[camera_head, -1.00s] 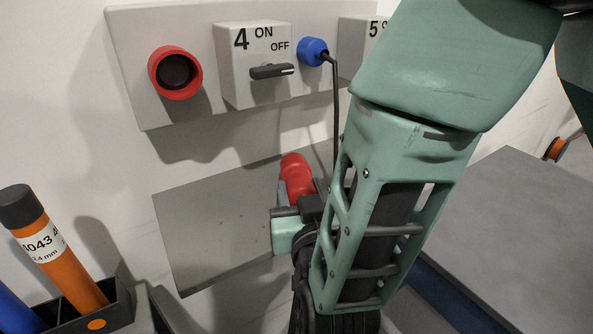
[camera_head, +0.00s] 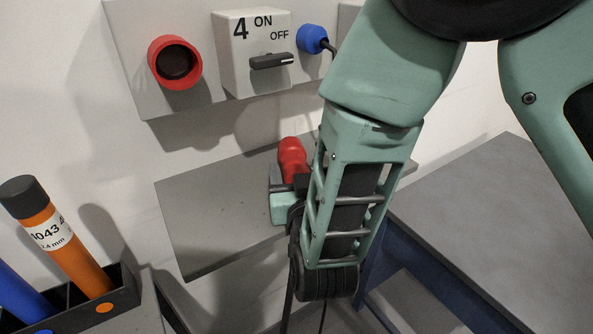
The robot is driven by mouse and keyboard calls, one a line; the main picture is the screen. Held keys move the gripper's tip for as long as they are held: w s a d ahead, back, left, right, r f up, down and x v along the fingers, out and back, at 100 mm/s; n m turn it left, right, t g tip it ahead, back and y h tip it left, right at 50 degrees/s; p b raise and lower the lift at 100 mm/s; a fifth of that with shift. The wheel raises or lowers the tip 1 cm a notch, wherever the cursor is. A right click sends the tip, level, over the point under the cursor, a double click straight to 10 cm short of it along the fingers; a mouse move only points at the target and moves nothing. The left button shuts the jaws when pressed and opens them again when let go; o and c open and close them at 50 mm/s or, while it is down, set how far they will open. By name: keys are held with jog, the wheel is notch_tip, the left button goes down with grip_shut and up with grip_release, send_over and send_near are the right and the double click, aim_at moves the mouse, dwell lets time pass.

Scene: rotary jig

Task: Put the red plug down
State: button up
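The red plug (camera_head: 292,158) is at the middle of the head view, at the end of my gripper (camera_head: 284,190). Its rounded red body points up and it appears just above or on the grey shelf (camera_head: 210,205); I cannot tell whether it touches. My gripper seems to be around its lower part, but the fingertips are mostly hidden by the wrist and the plug, so I cannot see whether they grip it. A dark cable hangs below the wrist.
A wall panel above holds an empty red socket (camera_head: 175,62), switch box 4 (camera_head: 252,52) turned to OFF and a blue plug (camera_head: 312,38). A black rack (camera_head: 125,292) with an orange tube (camera_head: 62,240) stands at lower left. A grey table (camera_head: 500,220) lies right.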

jog(key=shift+r, duration=0.2)
jog(key=shift+s+f, duration=0.15)
jog(key=shift+s, duration=0.2)
jog(key=s+d+b, duration=0.2)
jog(key=s+b, duration=0.1)
jog(key=s, duration=0.8)
jog(key=shift+s, duration=0.2)
